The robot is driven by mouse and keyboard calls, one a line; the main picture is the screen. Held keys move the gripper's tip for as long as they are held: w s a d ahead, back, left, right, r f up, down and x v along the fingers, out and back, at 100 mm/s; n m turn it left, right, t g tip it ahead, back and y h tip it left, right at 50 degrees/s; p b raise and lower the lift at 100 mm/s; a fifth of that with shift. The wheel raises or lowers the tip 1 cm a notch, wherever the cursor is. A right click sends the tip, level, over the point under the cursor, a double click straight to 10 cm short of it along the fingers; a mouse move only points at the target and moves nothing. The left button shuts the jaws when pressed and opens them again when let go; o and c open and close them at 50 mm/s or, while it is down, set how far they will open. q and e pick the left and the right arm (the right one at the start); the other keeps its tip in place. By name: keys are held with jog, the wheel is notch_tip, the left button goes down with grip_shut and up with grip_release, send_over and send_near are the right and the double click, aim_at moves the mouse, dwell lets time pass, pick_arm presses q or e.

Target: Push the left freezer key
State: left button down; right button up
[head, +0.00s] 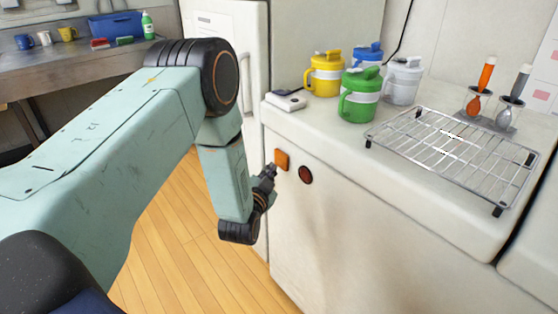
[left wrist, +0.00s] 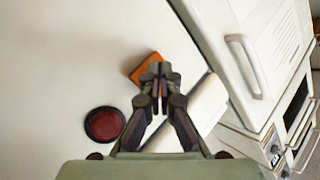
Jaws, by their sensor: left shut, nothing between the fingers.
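Two keys sit on the white front of the freezer cabinet (head: 330,225). The left one is an orange square key (head: 282,159); the right one is a dark red round key (head: 305,174). My left gripper (head: 271,171) is shut and empty, its fingertips just left of and slightly below the orange key. In the left wrist view the gripper (left wrist: 159,72) overlaps the lower edge of the orange key (left wrist: 143,68), and the red key (left wrist: 104,124) is to its left. I cannot tell whether the fingertips touch the orange key. My right gripper is not in view.
On the cabinet top stand yellow (head: 324,75), green (head: 359,98), blue and white lidded mugs, a wire rack (head: 450,152) and two holders with utensils. A white door with a handle (head: 246,80) is left of the cabinet. The wooden floor below my arm is clear.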

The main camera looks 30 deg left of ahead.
pick_arm(q)
jog(key=s, duration=0.1)
jog(key=s+a+p, duration=0.1)
jog(key=s, duration=0.1)
jog(key=s+a+p, duration=0.1)
jog(key=shift+s+r, duration=0.1)
jog(key=shift+s, duration=0.3)
dwell(0.4)
jog(key=s+d+f+n+g+h, duration=0.1)
jog(key=s+d+f+n+g, duration=0.1)
jog(key=s+d+f+g, duration=0.35)
jog(key=s+d+f+n+g+h, duration=0.2)
jog(key=s+f+n+g, duration=0.1)
jog(key=s+f, duration=0.55)
jog(key=s+d+g, duration=0.3)
jog(key=s+g, duration=0.1)
jog(key=s, duration=0.7)
jog(key=s+d+g+h, duration=0.1)
jog(key=s+g, duration=0.3)
jog(key=s, duration=0.8)
jog(key=shift+d+f, duration=0.2)
jog(key=shift+d, duration=0.7)
jog(key=shift+w, duration=0.1)
